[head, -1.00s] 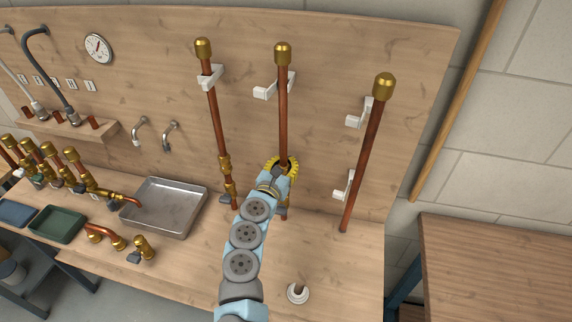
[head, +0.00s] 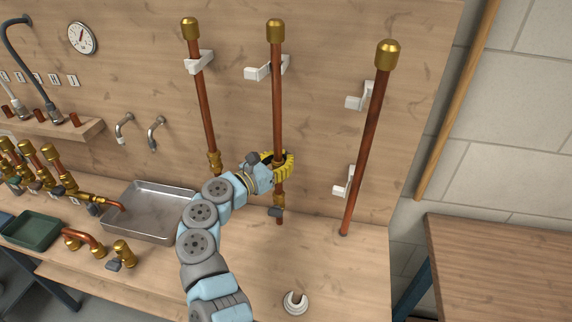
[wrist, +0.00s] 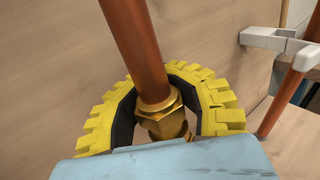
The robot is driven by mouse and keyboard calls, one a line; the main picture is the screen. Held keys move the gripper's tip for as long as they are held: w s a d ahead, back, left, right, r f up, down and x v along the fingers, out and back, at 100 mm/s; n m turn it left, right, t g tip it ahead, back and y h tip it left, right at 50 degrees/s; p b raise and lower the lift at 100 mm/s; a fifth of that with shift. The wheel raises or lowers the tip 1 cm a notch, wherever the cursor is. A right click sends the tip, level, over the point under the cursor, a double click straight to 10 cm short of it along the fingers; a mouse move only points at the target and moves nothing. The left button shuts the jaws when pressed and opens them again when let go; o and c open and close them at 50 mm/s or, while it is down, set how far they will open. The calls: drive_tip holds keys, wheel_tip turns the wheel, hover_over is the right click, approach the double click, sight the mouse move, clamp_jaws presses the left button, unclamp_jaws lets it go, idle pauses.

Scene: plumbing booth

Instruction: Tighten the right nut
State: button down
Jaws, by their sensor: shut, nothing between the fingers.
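The middle copper pipe (head: 278,110) stands upright with a brass cap on top. In the wrist view a brass hex nut (wrist: 160,103) sits around this pipe. The near side is hidden by my light-blue gripper body.
White clips (head: 355,102) jut from the wooden panel. A metal tray (head: 150,212) lies left. A white floor flange (head: 295,302) stands in front.

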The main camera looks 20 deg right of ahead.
drive_tip(key=m+g+b, duration=0.1)
drive_tip(key=b, duration=0.1)
drive_tip(key=m+g+b, duration=0.1)
drive_tip(key=g+b, duration=0.1)
drive_tip(key=m+g+h+b, duration=0.1)
drive_tip(key=b, duration=0.1)
drive_tip(key=shift+s+a+f+g+b, duration=0.1)
drive_tip(key=shift+s+a+g+b, duration=0.05)
drive_tip(key=shift+s+g+b, duration=0.15)
drive_tip(key=shift+s+m+g+b, duration=0.1)
drive_tip(key=shift+m+g+b, duration=0.3)
drive_tip(key=shift+g+b, duration=0.3)
drive_tip(key=c, duration=0.9)
unclamp_jaws()
drive_tip(key=shift+a, duration=0.15)
drive_tip(key=shift+o, duration=0.2)
drive_tip(key=shift+s+d, duration=0.1)
drive_tip(key=shift+d, duration=0.1)
drive_tip(key=shift+d+n+t+p, duration=0.15)
drive_tip(key=shift+n+t+p, duration=0.25)
drive_tip(key=shift+p, duration=0.55)
drive_tip(key=n+t+p, duration=0.1)
drive_tip(key=t+p, duration=0.1)
drive_tip(key=p, duration=0.1)
